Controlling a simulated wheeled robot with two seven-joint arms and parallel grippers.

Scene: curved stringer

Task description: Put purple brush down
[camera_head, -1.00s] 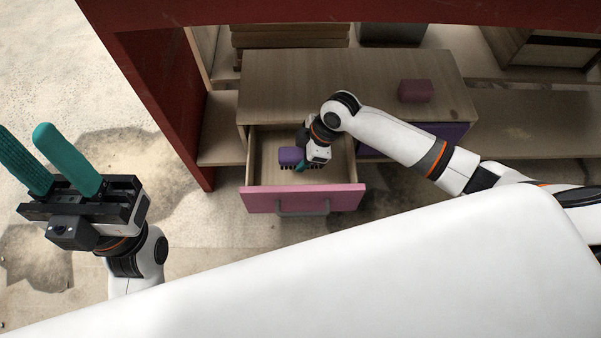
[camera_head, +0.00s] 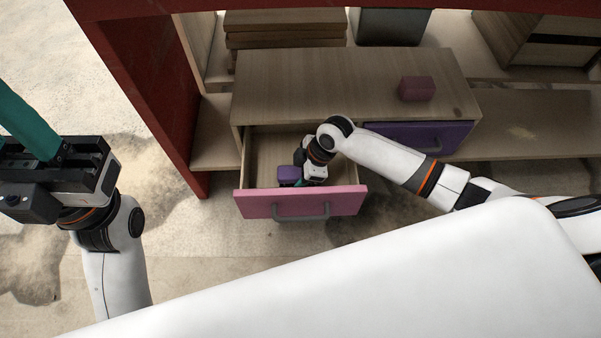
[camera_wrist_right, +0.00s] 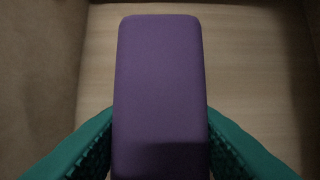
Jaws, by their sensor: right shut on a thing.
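The purple brush (camera_head: 289,174) is inside the open drawer with the pink front (camera_head: 262,203). In the right wrist view the brush (camera_wrist_right: 160,80) shows its smooth purple back, with the wooden drawer floor behind it. My right gripper (camera_head: 301,179) is inside the drawer, and its teal fingers (camera_wrist_right: 159,145) are shut on the brush from both sides. Whether the brush touches the drawer floor is hidden. My left gripper (camera_head: 30,140) is at the left edge, away from the drawer. Its fingers are partly cut off by the frame.
The drawer belongs to a wooden cabinet (camera_head: 330,85) in a red-framed shelf (camera_head: 145,85). A closed purple drawer (camera_head: 385,137) is to the right. A dark pink block (camera_head: 416,88) sits on the cabinet top. Wooden boards and a grey bin (camera_head: 390,25) stand behind.

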